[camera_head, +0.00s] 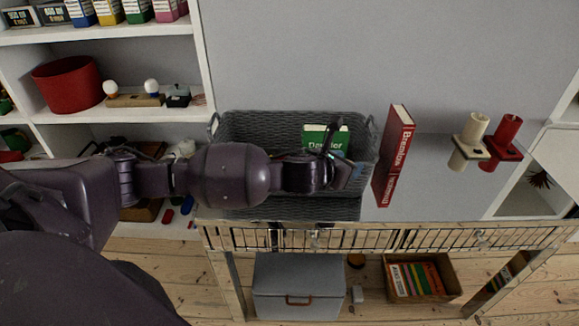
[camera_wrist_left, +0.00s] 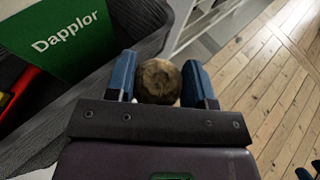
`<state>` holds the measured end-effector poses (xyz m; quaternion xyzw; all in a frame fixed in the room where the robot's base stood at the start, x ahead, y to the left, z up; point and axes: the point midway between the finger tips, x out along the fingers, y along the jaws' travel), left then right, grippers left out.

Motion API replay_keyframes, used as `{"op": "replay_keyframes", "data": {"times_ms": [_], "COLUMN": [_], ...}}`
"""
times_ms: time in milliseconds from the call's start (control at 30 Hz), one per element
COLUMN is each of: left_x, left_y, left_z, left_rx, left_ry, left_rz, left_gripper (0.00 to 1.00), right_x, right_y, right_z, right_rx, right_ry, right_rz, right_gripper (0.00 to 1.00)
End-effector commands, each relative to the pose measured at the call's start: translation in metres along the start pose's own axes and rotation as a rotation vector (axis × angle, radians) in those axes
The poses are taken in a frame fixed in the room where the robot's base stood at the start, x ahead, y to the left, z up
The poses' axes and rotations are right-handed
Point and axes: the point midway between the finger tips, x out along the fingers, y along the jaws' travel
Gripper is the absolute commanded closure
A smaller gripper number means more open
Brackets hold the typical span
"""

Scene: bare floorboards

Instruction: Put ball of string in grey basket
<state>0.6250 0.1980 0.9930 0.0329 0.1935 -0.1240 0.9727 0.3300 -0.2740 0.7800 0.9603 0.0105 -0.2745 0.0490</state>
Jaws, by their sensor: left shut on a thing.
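The brownish ball of string (camera_wrist_left: 158,80) sits between the two blue fingers of my left gripper (camera_wrist_left: 160,84) in the left wrist view, and the gripper is shut on it. In the head view my left gripper (camera_head: 352,176) is in front of the right part of the grey woven basket (camera_head: 262,126). The ball cannot be made out there. In the left wrist view the basket's grey side (camera_wrist_left: 140,22) lies to the left of and behind the ball. I cannot tell how high the ball is above the rim. My right gripper is not in view.
A grey box (camera_head: 297,286) and a book crate (camera_head: 448,276) are below.

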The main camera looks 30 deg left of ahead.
Motion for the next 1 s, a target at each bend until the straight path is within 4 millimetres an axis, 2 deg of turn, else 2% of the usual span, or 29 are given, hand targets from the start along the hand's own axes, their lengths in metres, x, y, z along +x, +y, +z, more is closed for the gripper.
{"op": "replay_keyframes", "data": {"times_ms": [33,167,200,367,500,600,700,800,900,1000], "left_x": [0.004,0.021,0.026,0.038,0.035,0.029,0.021,0.016,0.015,0.02], "left_y": [0.014,0.054,0.072,0.139,0.199,0.236,0.264,0.281,0.289,0.29], "left_z": [0.025,0.058,0.065,0.08,0.098,0.11,0.119,0.125,0.124,0.111], "left_rx": [0.013,0.015,0.016,0.011,0.004,-0.004,-0.011,-0.017,-0.02,-0.024], "left_ry": [-0.009,-0.006,-0.005,-0.001,-0.002,-0.002,-0.002,-0.002,-0.002,0.001], "left_rz": [0.003,0.0,0.0,-0.007,-0.004,0.001,0.004,0.004,0.005,0.002], "left_gripper": [0.74,0.74,0.74,0.74,0.74,0.74,0.74,0.74,0.75,0.75], "right_x": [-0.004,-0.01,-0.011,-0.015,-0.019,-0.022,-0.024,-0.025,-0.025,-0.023], "right_y": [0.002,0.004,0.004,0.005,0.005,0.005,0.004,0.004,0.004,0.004], "right_z": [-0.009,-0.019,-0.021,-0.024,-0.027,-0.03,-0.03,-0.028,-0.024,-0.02], "right_rx": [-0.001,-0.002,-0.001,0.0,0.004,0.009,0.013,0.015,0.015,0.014], "right_ry": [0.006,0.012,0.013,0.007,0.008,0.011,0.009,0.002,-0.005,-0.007], "right_rz": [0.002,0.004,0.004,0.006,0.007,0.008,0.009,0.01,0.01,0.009], "right_gripper": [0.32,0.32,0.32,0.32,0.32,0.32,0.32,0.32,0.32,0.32]}}
